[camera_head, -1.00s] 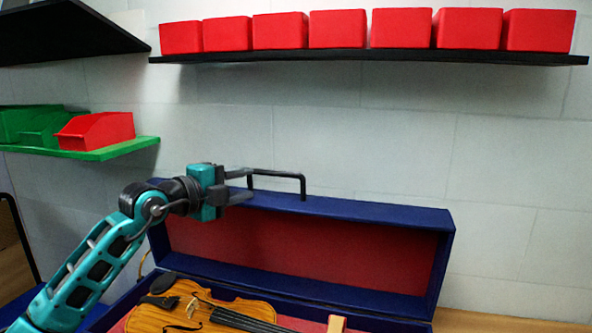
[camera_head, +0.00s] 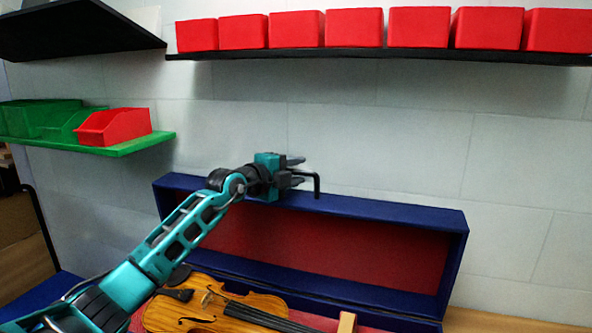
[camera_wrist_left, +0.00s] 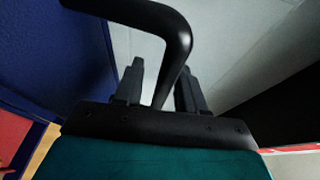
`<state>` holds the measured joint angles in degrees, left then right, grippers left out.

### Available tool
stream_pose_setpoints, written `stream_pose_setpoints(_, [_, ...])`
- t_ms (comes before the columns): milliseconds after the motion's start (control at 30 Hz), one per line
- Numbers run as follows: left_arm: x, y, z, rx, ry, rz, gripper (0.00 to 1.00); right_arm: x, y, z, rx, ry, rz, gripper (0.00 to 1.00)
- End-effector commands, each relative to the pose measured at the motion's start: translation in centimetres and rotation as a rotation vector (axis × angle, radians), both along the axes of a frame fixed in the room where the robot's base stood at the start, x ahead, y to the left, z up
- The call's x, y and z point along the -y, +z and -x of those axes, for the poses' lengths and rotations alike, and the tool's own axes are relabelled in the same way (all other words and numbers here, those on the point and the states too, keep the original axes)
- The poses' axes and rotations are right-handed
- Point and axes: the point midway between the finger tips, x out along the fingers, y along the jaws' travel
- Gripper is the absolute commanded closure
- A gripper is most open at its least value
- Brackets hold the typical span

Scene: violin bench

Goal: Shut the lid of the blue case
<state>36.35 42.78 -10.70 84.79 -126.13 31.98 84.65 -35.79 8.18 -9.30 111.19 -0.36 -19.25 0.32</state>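The blue case (camera_head: 400,323) stands open, its red-lined lid (camera_head: 390,213) raised upright at the back. A black bar handle (camera_head: 317,184) sits on the lid's upper edge. My left gripper (camera_head: 302,170) is at the handle, its fingers pointing right and spread apart. In the left wrist view the handle (camera_wrist_left: 180,40) bends down between the two fingers (camera_wrist_left: 160,85), with gaps beside it. The gripper hides much of the handle in the head view. A violin (camera_head: 215,310) lies in the case. My right gripper is not in view.
A black shelf (camera_head: 400,54) with several red bins (camera_head: 354,27) is on the wall above. A green shelf (camera_head: 140,146) with green bins and a red bin (camera_head: 115,126) is at the left. A wooden block (camera_head: 347,322) shows in the case.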

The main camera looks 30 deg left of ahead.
Motion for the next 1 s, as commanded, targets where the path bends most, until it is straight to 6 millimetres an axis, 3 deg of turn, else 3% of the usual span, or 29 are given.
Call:
stream_pose_setpoints(367, [0.12, -0.07, -0.53, 0.000, 0.000, -0.001, 0.60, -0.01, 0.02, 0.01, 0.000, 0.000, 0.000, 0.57])
stream_pose_setpoints(800, [0.10, -0.07, -0.50, 0.000, 0.000, 0.000, 1.00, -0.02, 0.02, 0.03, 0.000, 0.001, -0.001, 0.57])
stream_pose_setpoints(1000, [0.09, -0.08, -0.50, -0.001, 0.000, 0.000, 1.00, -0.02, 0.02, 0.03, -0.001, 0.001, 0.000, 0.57])
